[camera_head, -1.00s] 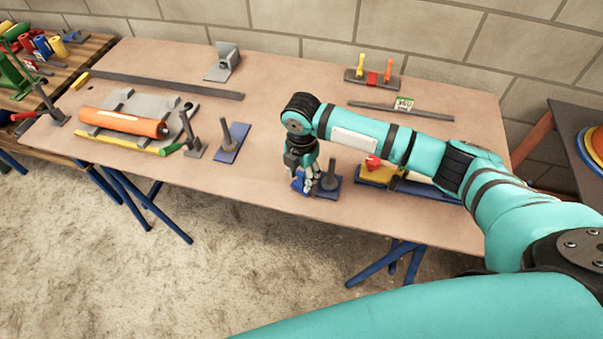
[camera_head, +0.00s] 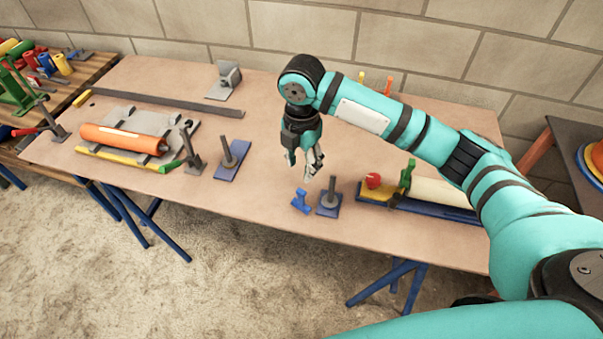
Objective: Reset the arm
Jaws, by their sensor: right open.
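My right arm reaches in from the right over the table (camera_head: 270,190). My right gripper (camera_head: 303,170) points down, open and empty, above the table. It is apart from the small blue part (camera_head: 300,201) just below it. A blue plate with a grey upright post (camera_head: 330,197) stands beside that blue part. My left gripper is not in view.
A blue base with a red knob (camera_head: 373,181) and a pale cylinder (camera_head: 440,192) lies at right, partly behind my arm. An orange roller (camera_head: 122,138) rests on a grey plate at left. Another blue-plated post (camera_head: 231,158) stands between. A grey bracket (camera_head: 226,80) is at the back.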

